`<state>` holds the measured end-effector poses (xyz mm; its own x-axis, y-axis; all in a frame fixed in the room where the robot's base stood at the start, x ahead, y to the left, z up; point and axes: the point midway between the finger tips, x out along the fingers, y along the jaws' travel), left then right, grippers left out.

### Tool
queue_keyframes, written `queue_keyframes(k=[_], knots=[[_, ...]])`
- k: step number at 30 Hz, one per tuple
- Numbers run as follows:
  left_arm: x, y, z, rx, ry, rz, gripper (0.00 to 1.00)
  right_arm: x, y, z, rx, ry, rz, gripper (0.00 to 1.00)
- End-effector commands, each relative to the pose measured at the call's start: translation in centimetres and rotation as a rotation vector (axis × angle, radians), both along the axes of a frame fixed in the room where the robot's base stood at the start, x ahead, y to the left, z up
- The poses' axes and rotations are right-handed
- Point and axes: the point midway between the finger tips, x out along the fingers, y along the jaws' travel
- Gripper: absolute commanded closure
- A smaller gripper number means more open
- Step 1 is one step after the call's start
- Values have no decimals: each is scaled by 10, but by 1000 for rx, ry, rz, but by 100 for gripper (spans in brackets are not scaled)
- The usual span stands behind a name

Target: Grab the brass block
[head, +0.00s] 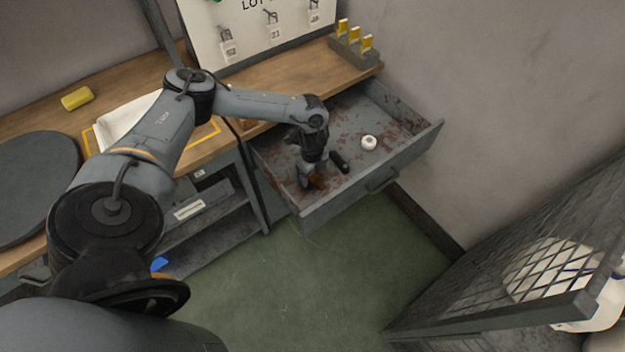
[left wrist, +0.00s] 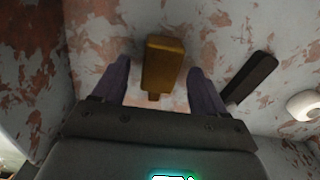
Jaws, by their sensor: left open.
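The brass block (left wrist: 163,62) lies in the open drawer (head: 339,207). In the left wrist view it is a brownish-gold block with a narrower end toward my gripper. My left gripper (left wrist: 157,85) is open, with one finger on each side of the block's near part. I cannot tell whether the fingers touch it. In the head view my left gripper (head: 312,180) points down into the front left part of the drawer, and a bit of the brass block (head: 317,183) shows at its fingertips. My right gripper is not in view.
A black bar-like object (left wrist: 250,78) lies close to the right finger. A white round object (head: 369,142) lies farther right in the drawer. The drawer walls stand around the gripper. A mesh door (head: 530,270) stands at the lower right.

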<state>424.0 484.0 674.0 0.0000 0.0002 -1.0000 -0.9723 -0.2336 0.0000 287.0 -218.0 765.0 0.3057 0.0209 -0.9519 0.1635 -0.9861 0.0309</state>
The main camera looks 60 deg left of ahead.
Motion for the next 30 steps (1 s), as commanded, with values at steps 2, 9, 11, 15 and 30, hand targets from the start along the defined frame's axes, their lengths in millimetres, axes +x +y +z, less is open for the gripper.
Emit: queue_keyframes(k=[2,9,11,15,30], knots=[[0,0,0,0,0,0,28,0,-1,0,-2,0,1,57],[0,0,0,0,0,0,44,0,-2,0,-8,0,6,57],[0,0,0,0,0,0,54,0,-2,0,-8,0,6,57],[0,0,0,0,0,0,75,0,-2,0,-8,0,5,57],[1,0,8,-1,-2,1,100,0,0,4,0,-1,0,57]])
